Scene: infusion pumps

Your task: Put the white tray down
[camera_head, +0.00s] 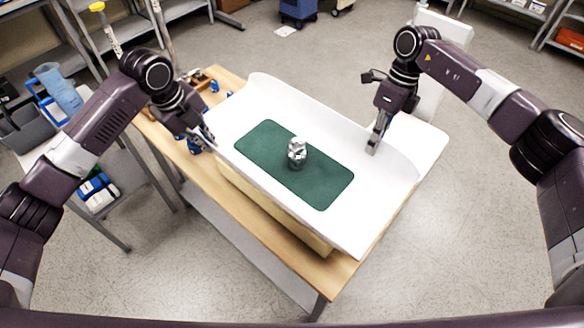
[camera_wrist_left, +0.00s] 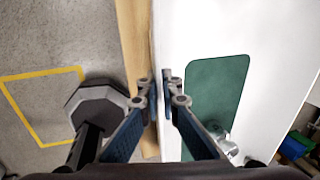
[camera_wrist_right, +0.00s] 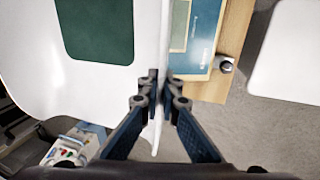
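The white tray (camera_head: 225,118) has raised, curved side walls and spans the middle of the head view. A dark green mat (camera_head: 262,150) lies in it, with a shiny metal object (camera_head: 297,153) standing on the mat. My left gripper (camera_head: 206,138) is shut on the tray's left rim; in the left wrist view its fingertips (camera_wrist_left: 161,88) pinch the edge. My right gripper (camera_head: 373,148) is shut on the opposite rim, which runs between its fingertips in the right wrist view (camera_wrist_right: 161,88). The tray is over a wooden table (camera_head: 338,272); I cannot tell whether it touches anything below.
A box (camera_head: 272,212) is on the table under the tray; its blue printed top shows in the right wrist view (camera_wrist_right: 205,35). Small items sit at the table's back left corner. A side table with a blue pitcher (camera_head: 58,88) and bins stands left. Open floor lies right.

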